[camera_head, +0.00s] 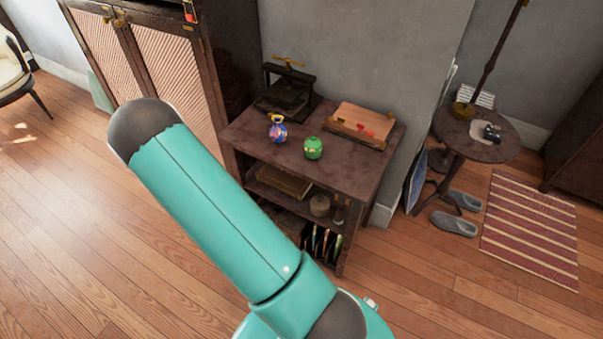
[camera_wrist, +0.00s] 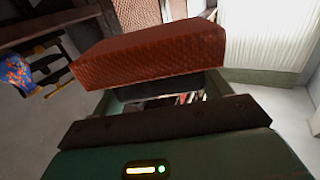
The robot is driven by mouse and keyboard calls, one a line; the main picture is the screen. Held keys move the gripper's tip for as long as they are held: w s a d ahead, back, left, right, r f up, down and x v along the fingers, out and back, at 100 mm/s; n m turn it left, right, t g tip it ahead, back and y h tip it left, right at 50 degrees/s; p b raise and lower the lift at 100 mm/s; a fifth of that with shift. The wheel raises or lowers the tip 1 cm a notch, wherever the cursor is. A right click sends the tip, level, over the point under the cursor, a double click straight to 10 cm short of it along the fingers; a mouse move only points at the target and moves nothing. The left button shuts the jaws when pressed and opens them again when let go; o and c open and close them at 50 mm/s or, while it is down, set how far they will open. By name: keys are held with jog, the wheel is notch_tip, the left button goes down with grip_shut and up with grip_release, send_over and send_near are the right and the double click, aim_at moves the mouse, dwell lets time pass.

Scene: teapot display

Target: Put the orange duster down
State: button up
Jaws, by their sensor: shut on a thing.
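The orange duster (camera_wrist: 150,53) shows in the wrist view as a reddish-orange block with a textured face. It lies across the picture, slightly tilted, at the far end of my gripper (camera_wrist: 160,92). My gripper is shut on it; the duster hides the fingertips. In the head view my turquoise arm fills the middle, and neither my gripper nor the duster can be made out.
A dark shelf table (camera_head: 345,178) holds a blue patterned vase (camera_head: 278,130), a green round pot (camera_head: 313,148), a wooden box (camera_head: 358,124) and a black press (camera_head: 286,90). Bare tabletop lies around the pots. A round table (camera_head: 510,150) stands right, with slippers (camera_head: 454,223) below.

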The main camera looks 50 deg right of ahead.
jog(key=s+d+r+m+g+h, duration=0.45)
jog(key=s+d, duration=0.25)
jog(key=d, duration=0.2)
jog(key=s+d+r+m+g+h, duration=0.3)
jog(key=s+d+m+g, duration=0.15)
jog(key=s+d, duration=0.4)
jog(key=s+d+r+m+g+h, duration=0.3)
jog(key=s+d+g+h, duration=0.15)
jog(key=d, duration=0.55)
jog(key=shift+g+y, duration=0.3)
jog(key=shift+g, duration=0.05)
jog(key=s+d+f, duration=0.2)
jog(key=s+d, duration=0.1)
jog(key=s+d+f, duration=0.2)
jog(key=s+f, duration=0.1)
jog(key=s, duration=0.1)
jog(key=s+d+f, duration=0.3)
jog(key=shift+s+d+f, duration=0.15)
jog(key=shift+d+f, duration=0.1)
jog(key=shift+d, duration=0.1)
jog(key=shift+s+d+f, duration=0.25)
jog(key=shift+s+f, duration=0.1)
jog(key=shift+f, duration=0.15)
jog(key=shift+s+d+f, duration=0.1)
jog(key=shift+f, duration=1.5)
jog(key=shift+f, duration=0.15)
jog(key=o, duration=0.9)
